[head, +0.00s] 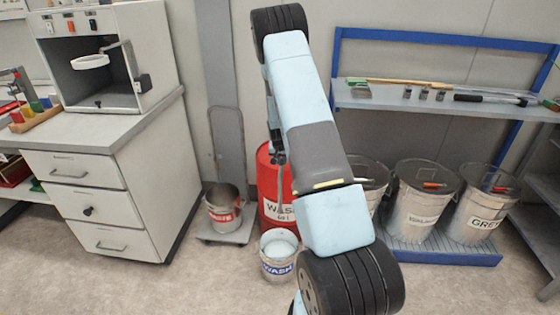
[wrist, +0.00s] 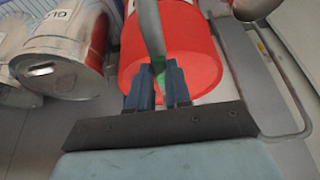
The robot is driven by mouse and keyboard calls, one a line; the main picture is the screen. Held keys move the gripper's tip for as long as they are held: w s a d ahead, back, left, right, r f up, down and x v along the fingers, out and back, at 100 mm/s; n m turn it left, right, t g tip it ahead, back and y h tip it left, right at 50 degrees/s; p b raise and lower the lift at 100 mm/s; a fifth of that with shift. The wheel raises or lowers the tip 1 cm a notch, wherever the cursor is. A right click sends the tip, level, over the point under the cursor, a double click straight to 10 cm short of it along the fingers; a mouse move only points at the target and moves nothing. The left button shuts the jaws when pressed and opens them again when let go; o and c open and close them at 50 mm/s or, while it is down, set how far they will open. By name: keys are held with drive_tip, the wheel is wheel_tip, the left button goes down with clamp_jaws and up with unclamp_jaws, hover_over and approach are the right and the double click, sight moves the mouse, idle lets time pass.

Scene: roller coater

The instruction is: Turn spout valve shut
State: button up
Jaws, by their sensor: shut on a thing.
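In the wrist view my gripper (wrist: 159,80) has its two dark blue fingers close together on a small green piece (wrist: 160,72), which looks like the spout valve's handle. Most of the green piece is hidden between the fingers, so its angle is hard to tell. A grey spout pipe (wrist: 151,28) runs past the fingertips, in front of the red drum (wrist: 200,45). In the head view the red drum (head: 268,190) stands behind my arm, and a white wash bucket (head: 279,255) is on the floor before it. My arm hides the valve there.
A metal bucket (head: 223,208) stands on a low platform left of the drum. Several lidded bins stand on a blue pallet (head: 440,254) at right, below a blue-framed shelf (head: 440,103). A drawer cabinet (head: 100,190) is at left. The floor between is clear.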

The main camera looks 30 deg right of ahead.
clamp_jaws()
